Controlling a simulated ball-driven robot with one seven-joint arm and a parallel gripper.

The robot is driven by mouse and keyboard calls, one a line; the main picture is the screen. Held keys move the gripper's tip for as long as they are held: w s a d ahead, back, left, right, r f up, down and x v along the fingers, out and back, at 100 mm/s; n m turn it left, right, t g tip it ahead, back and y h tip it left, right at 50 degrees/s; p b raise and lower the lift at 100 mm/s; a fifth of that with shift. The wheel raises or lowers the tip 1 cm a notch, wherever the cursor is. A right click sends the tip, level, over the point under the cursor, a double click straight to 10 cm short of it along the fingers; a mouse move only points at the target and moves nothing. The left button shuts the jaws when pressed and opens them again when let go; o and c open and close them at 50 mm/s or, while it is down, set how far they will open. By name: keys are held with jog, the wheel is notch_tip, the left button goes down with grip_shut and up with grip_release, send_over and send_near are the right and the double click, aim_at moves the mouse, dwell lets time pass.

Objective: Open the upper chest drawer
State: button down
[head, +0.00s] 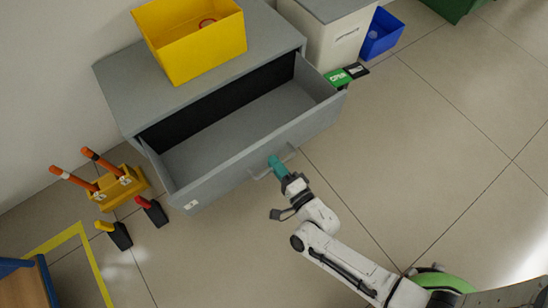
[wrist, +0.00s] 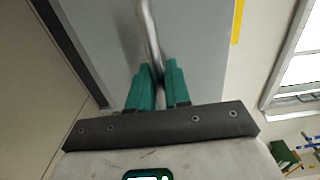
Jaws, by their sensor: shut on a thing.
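The grey chest (head: 115,85) stands against the wall. Its upper drawer (head: 235,160) is pulled well out, and its inside looks empty. A bar handle (head: 291,152) runs along the middle of the drawer front. My gripper (head: 275,163) is at that handle, with its teal fingers shut around it. In the wrist view the metal handle (wrist: 148,30) passes between the two teal fingers (wrist: 158,85), with the grey drawer front (wrist: 195,45) behind.
A yellow bin (head: 210,55) stands on the chest top. An orange-handled yellow stand (head: 120,190) and two dark blocks are on the floor at left. A white cabinet (head: 325,45) and blue bin (head: 383,35) are at right.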

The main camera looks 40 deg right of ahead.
jog(key=shift+f, duration=0.1)
jog(key=c, duration=1.2)
grip_release()
jog(key=shift+o, duration=0.2)
jog(key=s+p, duration=0.2)
jog(key=s, duration=0.8)
jog(key=shift+s, duration=0.4)
